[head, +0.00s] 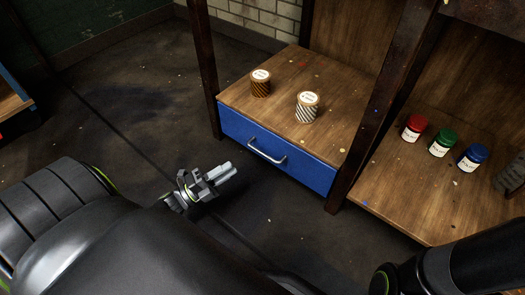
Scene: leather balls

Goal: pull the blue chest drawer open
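The blue drawer (310,172) is the front of the low wooden chest in the middle of the head view. It looks shut, flush with the frame. Its silver bar handle (267,152) sits at about the middle of the blue front. My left gripper (233,169) is left of and below the handle in the picture, apart from it, with its fingers pointing right. The fingers look close together, but I cannot tell whether there is a gap. Nothing shows between them. My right gripper is out of view; only part of that arm shows at the lower right.
Two thread-like spools, brown (260,84) and white striped (307,107), stand on the chest top. Red (413,128), green (443,143) and blue (472,158) jars stand on the right shelf. A dark post (360,135) borders the drawer's right. Dark floor before the drawer is clear.

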